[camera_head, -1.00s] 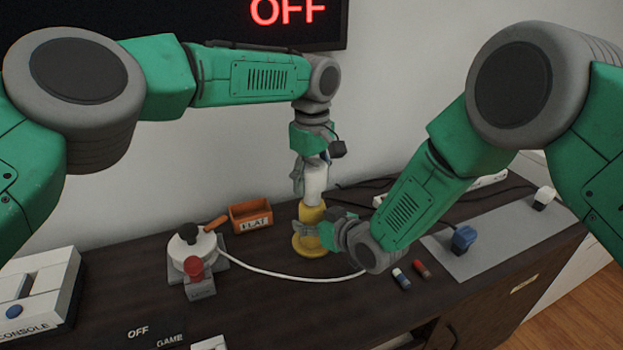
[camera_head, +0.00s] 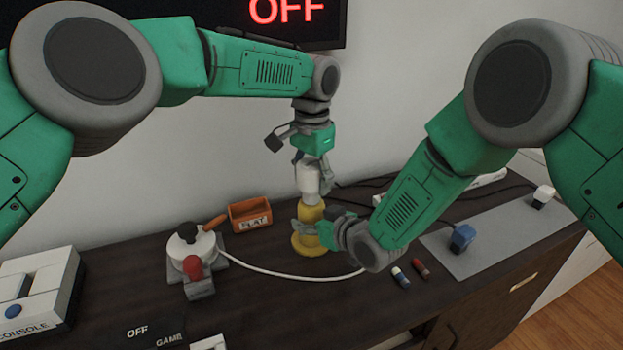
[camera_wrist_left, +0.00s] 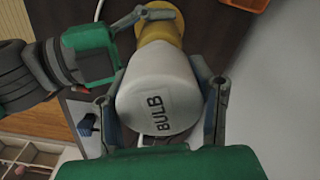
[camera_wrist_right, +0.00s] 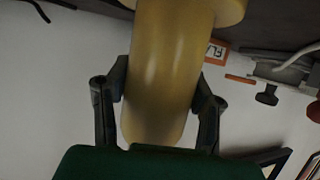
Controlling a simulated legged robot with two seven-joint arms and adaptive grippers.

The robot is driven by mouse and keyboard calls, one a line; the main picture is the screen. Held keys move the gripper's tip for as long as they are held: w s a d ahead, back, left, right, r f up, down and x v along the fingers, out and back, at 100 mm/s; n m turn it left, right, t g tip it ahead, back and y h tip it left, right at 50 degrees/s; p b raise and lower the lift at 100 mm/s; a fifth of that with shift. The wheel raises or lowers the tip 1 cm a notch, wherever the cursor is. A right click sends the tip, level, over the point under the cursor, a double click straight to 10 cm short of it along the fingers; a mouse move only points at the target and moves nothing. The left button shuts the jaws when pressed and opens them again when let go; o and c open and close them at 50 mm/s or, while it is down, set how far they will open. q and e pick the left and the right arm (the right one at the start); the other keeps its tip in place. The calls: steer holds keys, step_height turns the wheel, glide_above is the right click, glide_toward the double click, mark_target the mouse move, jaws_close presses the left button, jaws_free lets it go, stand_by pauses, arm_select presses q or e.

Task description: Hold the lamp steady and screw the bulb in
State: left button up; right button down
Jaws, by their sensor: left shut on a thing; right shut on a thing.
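The yellow lamp (camera_head: 311,240) stands upright on the dark counter, with a round base and a narrower stem. My right gripper (camera_head: 318,229) is shut on the lamp's stem from the right; its fingers grip both sides of the yellow stem (camera_wrist_right: 160,70) in the right wrist view. The white bulb (camera_head: 308,180) sits at the top of the lamp, in line with it, and shows the word BULB (camera_wrist_left: 160,95) in the left wrist view. My left gripper (camera_head: 307,168) is shut on the bulb from above. The joint between bulb and lamp is mostly hidden, so thread depth cannot be told.
A white cable (camera_head: 290,275) runs across the counter. To the left stand an orange FLAT box (camera_head: 250,215), a round white device (camera_head: 192,250) with a red knob, and a console (camera_head: 40,290). Two small cylinders (camera_head: 401,278) lie right of the lamp. The screen (camera_head: 280,12) reads OFF.

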arm_select(q)
steer(key=m, duration=0.6)
steer(key=shift+w+a+m, duration=0.1)
steer(key=shift+w+m, duration=0.05)
steer(key=shift+m, duration=0.25)
steer(key=m, duration=0.6)
steer(key=o, duration=1.2)
arm_select(e)
steer(key=shift+s, duration=0.1)
arm_select(q)
steer(key=shift+o, duration=0.4)
arm_select(e)
steer(key=shift+f, duration=0.1)
arm_select(q)
steer(key=shift+r, duration=0.1)
